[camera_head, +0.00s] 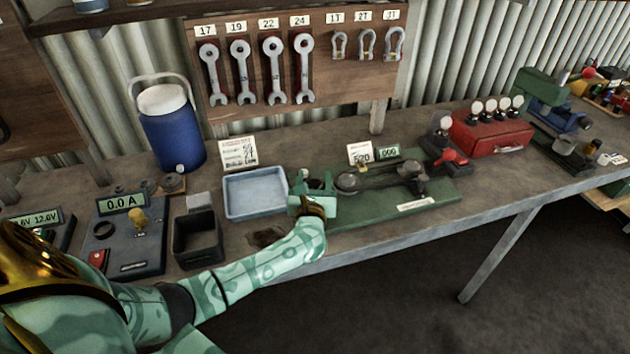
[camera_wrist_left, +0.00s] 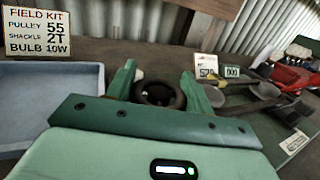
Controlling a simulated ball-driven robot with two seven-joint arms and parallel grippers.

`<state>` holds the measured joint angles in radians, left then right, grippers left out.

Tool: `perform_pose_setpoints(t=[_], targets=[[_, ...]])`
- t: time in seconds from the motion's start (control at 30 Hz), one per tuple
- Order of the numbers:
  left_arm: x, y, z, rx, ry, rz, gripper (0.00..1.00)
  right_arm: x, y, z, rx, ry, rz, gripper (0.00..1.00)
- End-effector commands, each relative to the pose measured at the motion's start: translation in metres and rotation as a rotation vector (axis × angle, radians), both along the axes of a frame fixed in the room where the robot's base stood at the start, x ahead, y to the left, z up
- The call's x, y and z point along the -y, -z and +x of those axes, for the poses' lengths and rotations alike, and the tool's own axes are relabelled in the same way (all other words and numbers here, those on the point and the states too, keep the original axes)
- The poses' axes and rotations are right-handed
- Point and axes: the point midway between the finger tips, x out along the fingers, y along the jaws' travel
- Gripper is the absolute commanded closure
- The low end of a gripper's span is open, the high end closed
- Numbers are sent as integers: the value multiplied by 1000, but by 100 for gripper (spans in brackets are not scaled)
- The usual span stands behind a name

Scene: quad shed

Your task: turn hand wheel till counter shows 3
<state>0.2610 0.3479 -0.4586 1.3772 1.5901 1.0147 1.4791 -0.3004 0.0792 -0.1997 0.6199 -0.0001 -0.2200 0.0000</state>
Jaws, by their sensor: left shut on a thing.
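The hand wheel (camera_wrist_left: 158,93) is a small dark ring at the left end of a green bench rig (camera_head: 430,208). In the wrist view it sits between the two green fingers of my left gripper (camera_wrist_left: 159,88). My left gripper (camera_head: 313,184) is shut on the wheel and hides most of it in the head view. The counter (camera_head: 388,152) is a small green display at the back of the rig reading 000. It also shows in the wrist view (camera_wrist_left: 231,72). My right gripper is in neither view.
A blue tray (camera_head: 232,212) lies just left of the rig, with a field kit card (camera_head: 238,153) behind it. A black open box (camera_head: 195,262) and a meter (camera_head: 128,262) stand further left. A red case (camera_head: 490,138) with round gauges stands right of the rig.

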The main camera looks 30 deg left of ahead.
Motion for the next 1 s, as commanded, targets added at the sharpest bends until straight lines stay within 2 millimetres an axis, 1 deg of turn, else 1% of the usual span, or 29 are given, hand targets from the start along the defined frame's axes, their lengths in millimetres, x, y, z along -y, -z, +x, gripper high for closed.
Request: perform_pose_setpoints(t=[0.27, 0.6, 0.8, 1.0], targets=[[-1, 6, -1, -2, -232, -8, 71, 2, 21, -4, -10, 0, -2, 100], [-4, 9, -5, -5, -543, -6, 71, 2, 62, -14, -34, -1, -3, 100], [-5, 8, -7, -5, -688, -3, 71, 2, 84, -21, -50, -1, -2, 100], [-6, 6, -8, -5, -786, -1, 71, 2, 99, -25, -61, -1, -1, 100]])
